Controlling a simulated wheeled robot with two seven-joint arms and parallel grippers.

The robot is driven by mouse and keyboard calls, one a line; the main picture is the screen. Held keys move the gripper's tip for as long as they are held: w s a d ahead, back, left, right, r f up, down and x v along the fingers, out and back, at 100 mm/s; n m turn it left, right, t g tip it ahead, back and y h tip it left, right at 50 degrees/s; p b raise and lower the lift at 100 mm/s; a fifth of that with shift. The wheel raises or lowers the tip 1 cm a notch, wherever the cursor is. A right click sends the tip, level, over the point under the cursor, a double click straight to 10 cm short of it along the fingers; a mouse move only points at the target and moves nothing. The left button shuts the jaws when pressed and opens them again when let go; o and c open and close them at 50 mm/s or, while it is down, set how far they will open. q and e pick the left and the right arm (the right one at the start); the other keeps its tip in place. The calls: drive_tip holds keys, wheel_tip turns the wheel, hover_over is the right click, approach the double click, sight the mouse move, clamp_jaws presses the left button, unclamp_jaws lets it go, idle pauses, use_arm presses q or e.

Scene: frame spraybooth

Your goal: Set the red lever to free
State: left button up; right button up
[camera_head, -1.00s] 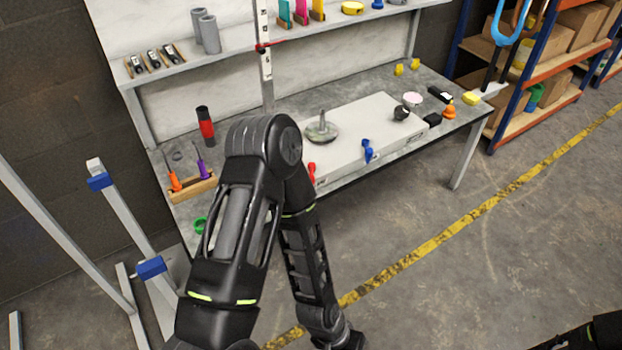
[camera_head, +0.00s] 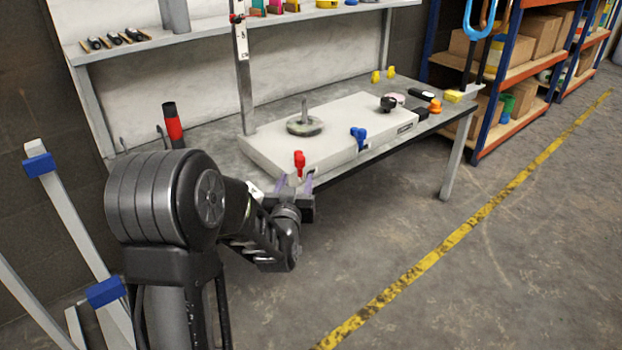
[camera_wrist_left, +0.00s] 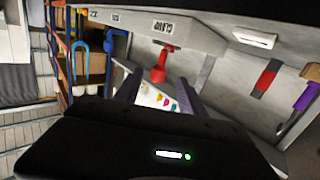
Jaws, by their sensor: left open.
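The red lever (camera_head: 299,163) is on the front edge of the pale flat box (camera_head: 350,125) on the bench. Its handle looks upright in the head view. It also shows in the wrist view (camera_wrist_left: 158,72), just beyond the fingertips and roughly between their lines. My left gripper (camera_head: 295,183) is open and empty, just in front of and below the red lever, with a small gap that is hard to judge. Its two fingers also show in the wrist view (camera_wrist_left: 157,92). A small label (camera_wrist_left: 163,27) by the lever is too small to read. My right gripper is not in view.
A blue lever (camera_head: 358,137) sits farther right on the same box edge. A round plate with a post (camera_head: 304,124) and a black knob (camera_head: 388,103) are on top. A red and black cylinder (camera_head: 173,124) stands at left. The floor in front is clear.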

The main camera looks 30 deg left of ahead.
sight(299, 161)
use_arm(q)
wheel_tip(299, 161, up, 2)
drive_tip(key=shift+t, duration=0.3)
drive_tip(key=shift+w+a, duration=0.1)
drive_tip(key=shift+w, duration=0.05)
drive_tip(key=shift+w+a+f, duration=0.1)
drive_tip(key=shift+w, duration=0.15)
drive_tip(key=b+x, duration=0.1)
drive_tip(key=x, duration=0.6)
drive_tip(key=shift+a+b, duration=0.1)
drive_tip(key=shift+b, duration=0.2)
clamp_jaws()
idle(0.9)
